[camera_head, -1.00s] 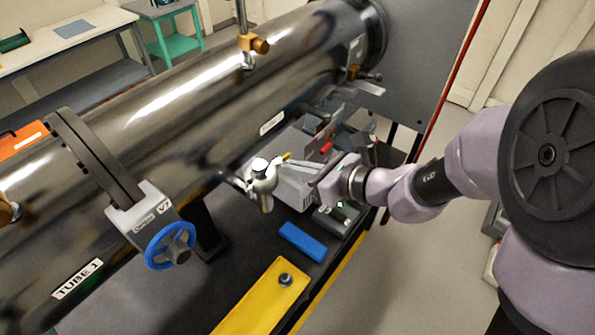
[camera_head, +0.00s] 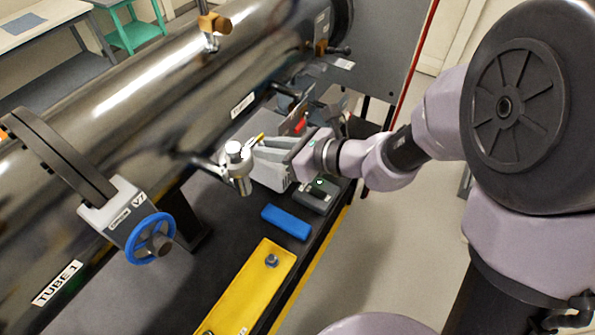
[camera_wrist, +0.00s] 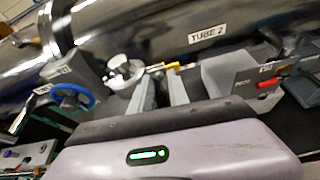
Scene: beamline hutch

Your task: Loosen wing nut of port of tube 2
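Tube 2 is a large shiny steel cylinder (camera_head: 150,95); its label reads TUBE 2 in the wrist view (camera_wrist: 207,34). A silvery port (camera_head: 236,165) sticks out from its near side and also shows in the wrist view (camera_wrist: 122,72). A small yellow part, perhaps the wing nut (camera_wrist: 170,67), lies beside the port; its shape is too small to make out. My gripper (camera_head: 262,148) is just right of the port. In the wrist view its two fingers (camera_wrist: 163,92) are apart with a gap between them, the tips close to the yellow part. Contact cannot be told.
A valve with a blue handwheel (camera_head: 150,238) stands to the left by the TUBE 1 label. On the dark bench lie a blue block (camera_head: 286,222) and a yellow plate (camera_head: 250,290). A grey box (camera_head: 270,175) sits below my gripper. Open floor is to the right.

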